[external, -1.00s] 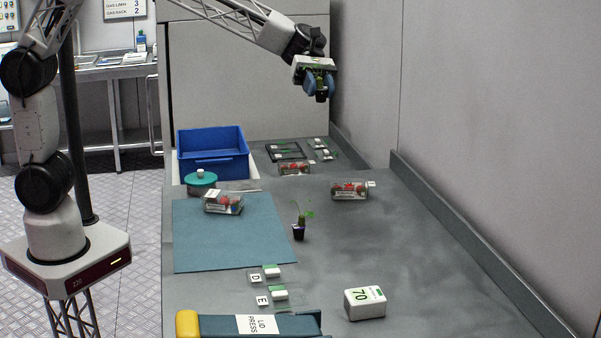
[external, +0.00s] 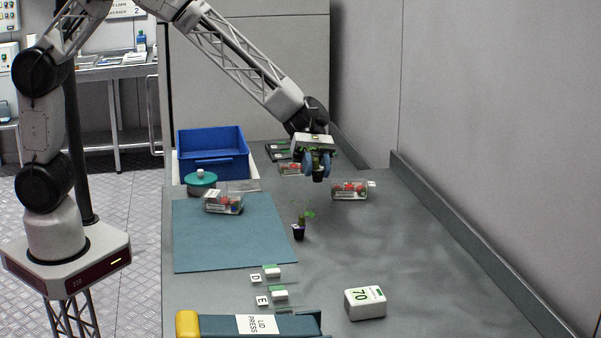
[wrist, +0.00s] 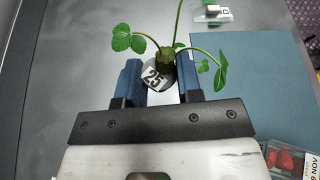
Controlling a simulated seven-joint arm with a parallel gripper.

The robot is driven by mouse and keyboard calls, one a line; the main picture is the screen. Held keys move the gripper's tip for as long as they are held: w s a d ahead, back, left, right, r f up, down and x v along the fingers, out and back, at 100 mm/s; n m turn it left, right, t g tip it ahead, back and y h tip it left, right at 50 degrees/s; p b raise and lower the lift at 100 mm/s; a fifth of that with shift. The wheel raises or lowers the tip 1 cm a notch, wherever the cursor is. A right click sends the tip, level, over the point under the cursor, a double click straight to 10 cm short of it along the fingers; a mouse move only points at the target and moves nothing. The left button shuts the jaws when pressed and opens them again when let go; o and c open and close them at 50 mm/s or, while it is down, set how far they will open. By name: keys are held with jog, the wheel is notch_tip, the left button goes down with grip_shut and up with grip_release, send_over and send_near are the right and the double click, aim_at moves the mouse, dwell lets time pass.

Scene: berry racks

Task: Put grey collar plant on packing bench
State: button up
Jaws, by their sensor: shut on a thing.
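My gripper (external: 317,164) is shut on a small potted plant (external: 318,174) and holds it above the far part of the grey bench top (external: 420,265). In the wrist view the held plant (wrist: 166,61) sits between the blue fingers, with green leaves on long stems and a dark grey round part marked "25". I cannot clearly tell its collar from its pot. A second plant (external: 299,231) in a dark purple pot stands upright on the bench beside the blue-green mat.
A third (external: 223,203) is on the mat (external: 235,250). The bench's right side is clear.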

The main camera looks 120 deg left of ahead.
notch_tip(320, 180, down, 7)
jog(key=shift+r, duration=0.1)
dwell(0.6)
send_over(381, 232)
jog(key=shift+a+f, duration=0.1)
jog(key=shift+f, duration=0.65)
jog(key=shift+f, duration=0.1)
dwell(0.3)
jog(key=shift+f, duration=1.65)
jog(key=shift+f, duration=0.15)
